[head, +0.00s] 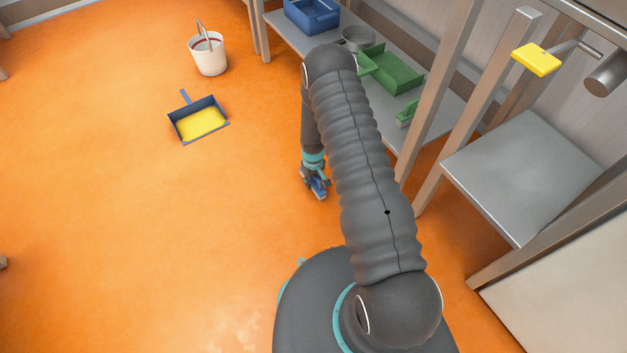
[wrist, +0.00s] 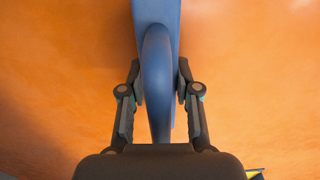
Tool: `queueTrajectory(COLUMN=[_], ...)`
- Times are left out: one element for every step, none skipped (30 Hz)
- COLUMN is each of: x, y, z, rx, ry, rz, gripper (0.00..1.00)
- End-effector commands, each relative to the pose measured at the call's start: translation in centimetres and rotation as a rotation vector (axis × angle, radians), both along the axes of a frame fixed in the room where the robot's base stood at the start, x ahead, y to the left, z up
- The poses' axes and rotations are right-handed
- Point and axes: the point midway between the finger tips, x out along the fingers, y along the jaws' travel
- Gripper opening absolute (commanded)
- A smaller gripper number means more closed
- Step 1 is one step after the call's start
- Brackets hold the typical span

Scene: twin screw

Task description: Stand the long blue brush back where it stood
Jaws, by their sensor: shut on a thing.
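My gripper (head: 315,185) hangs low over the orange floor, left of the metal shelf. It is shut on the blue brush. In the wrist view the blue brush (wrist: 158,85) runs between the two fingers of my gripper (wrist: 158,88), with its handle towards me and a wider blue part beyond the fingertips. In the head view only a small blue part of the brush (head: 319,187) shows at the fingers; the rest is hidden. I cannot tell whether it touches the floor.
A blue dustpan (head: 180,129) with yellow contents lies on the floor, and a white bucket (head: 208,57) stands behind it. The metal shelf (head: 435,118) holds a blue bin (head: 312,16), a green dustpan (head: 392,74) and a green brush (head: 407,112).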

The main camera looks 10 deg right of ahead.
Motion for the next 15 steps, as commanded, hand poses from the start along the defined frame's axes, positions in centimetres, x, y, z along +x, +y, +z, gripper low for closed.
queueTrajectory(x=[0.02, 0.02, 0.01, 0.01, 0.00, 0.00, 0.00, 0.00, -0.01, -0.01, -0.02, -0.02, -0.02, -0.02, -0.02], y=[0.00, 0.00, -0.01, -0.01, 0.00, 0.00, 0.00, 0.00, 0.00, 0.00, -0.01, -0.01, -0.01, -0.01, -0.01], z=[0.07, 0.07, 0.06, 0.01, -0.08, -0.22, -0.32, -0.39, -0.26, -0.24, -0.24, -0.24, -0.24, -0.23, -0.23], rx=[0.000, 0.000, 0.000, 0.000, 0.000, 0.000, 0.000, 0.000, 0.000, 0.000, 0.000, 0.000, 0.000, 0.000, 0.000], ry=[0.000, 0.000, 0.000, 0.000, 0.000, 0.000, 0.000, 0.000, 0.000, 0.000, 0.000, 0.000, 0.000, 0.000, 0.000], rz=[0.000, 0.000, 0.000, 0.000, 0.000, 0.000, 0.000, 0.000, 0.000, 0.000, 0.000, 0.000, 0.000, 0.000, 0.000], gripper=[0.00, 0.00, 0.00, 0.00, 0.00, 0.00, 0.00, 0.00, 0.39, 0.47, 0.54, 0.57, 0.57, 0.57, 0.57])
